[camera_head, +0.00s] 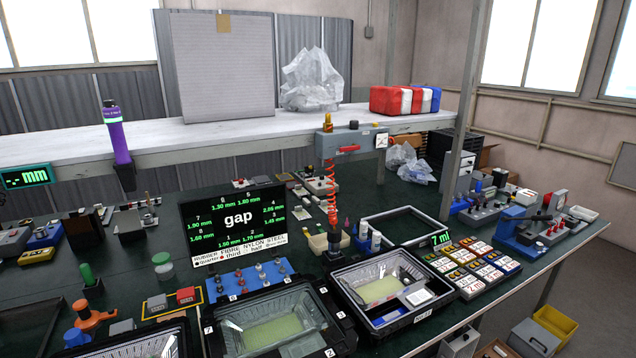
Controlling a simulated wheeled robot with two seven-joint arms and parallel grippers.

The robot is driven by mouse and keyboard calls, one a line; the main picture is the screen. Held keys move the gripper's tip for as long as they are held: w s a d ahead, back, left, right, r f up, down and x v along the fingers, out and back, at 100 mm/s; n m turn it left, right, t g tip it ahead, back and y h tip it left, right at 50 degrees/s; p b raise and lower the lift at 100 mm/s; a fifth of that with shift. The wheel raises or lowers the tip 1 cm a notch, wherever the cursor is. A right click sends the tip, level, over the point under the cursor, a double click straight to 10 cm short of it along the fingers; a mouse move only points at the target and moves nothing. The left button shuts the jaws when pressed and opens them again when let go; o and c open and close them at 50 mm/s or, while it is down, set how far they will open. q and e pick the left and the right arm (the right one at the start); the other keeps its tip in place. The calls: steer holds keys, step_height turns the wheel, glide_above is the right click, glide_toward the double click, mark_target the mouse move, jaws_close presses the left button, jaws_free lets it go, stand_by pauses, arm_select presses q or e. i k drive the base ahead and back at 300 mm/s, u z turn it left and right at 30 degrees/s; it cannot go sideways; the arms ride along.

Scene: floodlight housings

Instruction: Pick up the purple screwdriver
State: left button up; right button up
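A purple screwdriver-like tool (119,142) stands nearly upright at the left, in front of the pale raised shelf. It has a black top and a bright green ring near its upper end. Its lower end narrows into a dark holder (126,178) on the dark green bench; the tip is hidden. Neither of my grippers shows in the head view, and nothing touches the purple tool.
A red coiled cable (331,187) hangs mid-bench. A small "mm" display (26,177) is left. The pale shelf (55,149) runs behind.

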mark_target(113, 117)
steer(key=u, duration=2.35)
steer(key=k, duration=0.55)
steer(key=u, duration=0.55)
steer(key=i, duration=1.3)
steer(key=z, duration=0.95)
